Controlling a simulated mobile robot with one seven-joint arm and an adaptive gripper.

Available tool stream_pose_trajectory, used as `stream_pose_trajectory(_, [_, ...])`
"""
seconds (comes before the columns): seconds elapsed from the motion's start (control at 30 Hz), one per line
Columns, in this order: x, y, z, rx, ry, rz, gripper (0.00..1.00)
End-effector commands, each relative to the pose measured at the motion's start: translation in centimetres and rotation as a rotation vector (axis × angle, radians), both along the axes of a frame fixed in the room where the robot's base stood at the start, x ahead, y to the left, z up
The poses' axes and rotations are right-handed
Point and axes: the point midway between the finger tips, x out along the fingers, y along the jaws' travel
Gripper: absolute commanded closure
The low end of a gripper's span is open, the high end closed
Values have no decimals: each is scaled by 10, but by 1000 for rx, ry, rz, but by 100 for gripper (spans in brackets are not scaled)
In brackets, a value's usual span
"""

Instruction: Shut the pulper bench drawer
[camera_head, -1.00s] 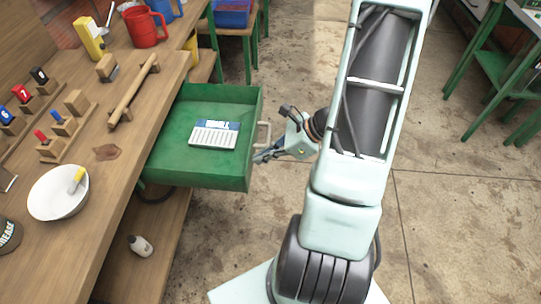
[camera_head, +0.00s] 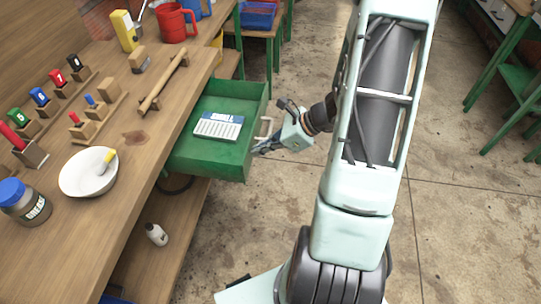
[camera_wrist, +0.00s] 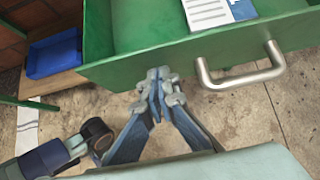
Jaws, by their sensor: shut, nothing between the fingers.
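The green pulper bench drawer (camera_head: 215,160) sticks out partway from under the wooden bench top, with a white and blue box (camera_head: 219,126) lying inside it. Its metal handle (camera_wrist: 243,75) is on the front face and also shows in the head view (camera_head: 265,128). My gripper (camera_head: 256,151) is at the drawer's front face, just beside the handle. In the wrist view my gripper (camera_wrist: 157,76) has its fingers together, left of the handle and near the lower edge of the front. It holds nothing. Whether the fingertips touch the drawer is hard to tell.
The wooden bench (camera_head: 120,165) carries a white bowl (camera_head: 88,172), a grease jar (camera_head: 24,202), a red mug (camera_head: 176,22) and numbered blocks. A blue bin (camera_wrist: 54,53) is behind.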

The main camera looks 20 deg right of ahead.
Motion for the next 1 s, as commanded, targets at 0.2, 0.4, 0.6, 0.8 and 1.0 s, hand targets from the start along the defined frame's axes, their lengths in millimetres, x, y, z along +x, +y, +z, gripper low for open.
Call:
stream_pose_trajectory(0.2, [29,34,-2,-1,-2,8,100])
stream_pose_trajectory(0.4, [60,81,-2,0,-2,7,100])
stream_pose_trajectory(0.6, [88,121,-2,0,-1,5,100])
stream_pose_trajectory(0.8, [108,150,-1,0,0,3,100])
stream_pose_trajectory(1.0, [119,167,-1,0,1,2,100])
